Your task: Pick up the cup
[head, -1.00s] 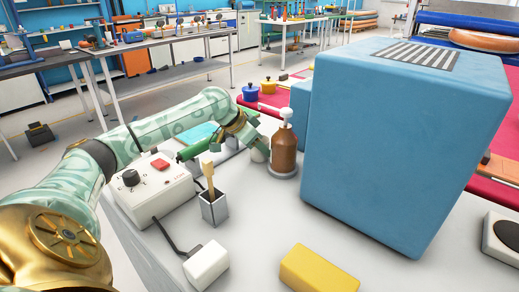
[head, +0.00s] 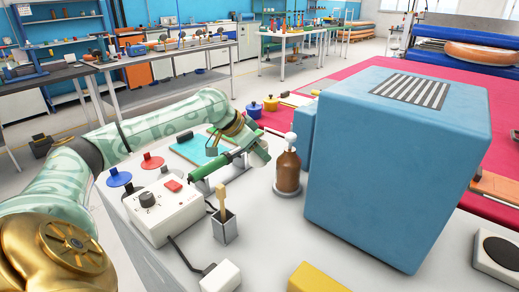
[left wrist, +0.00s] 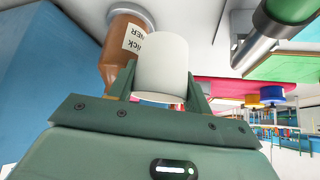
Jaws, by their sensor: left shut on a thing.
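The white cup (left wrist: 161,65) is between the two fingers of my left gripper (left wrist: 160,80) in the left wrist view. The fingers are shut on its sides. In the head view my left gripper (head: 258,152) is just left of the brown pump bottle (head: 288,172), and I cannot make out the cup there. The bottle also shows behind the cup in the left wrist view (left wrist: 121,45). My right gripper is not in view.
A large blue block (head: 395,175) stands right of the bottle. A white control box (head: 165,210), a brush holder (head: 225,228) and a green cylinder tool (head: 215,172) are nearby on the left. A yellow block (head: 317,280) lies at the front.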

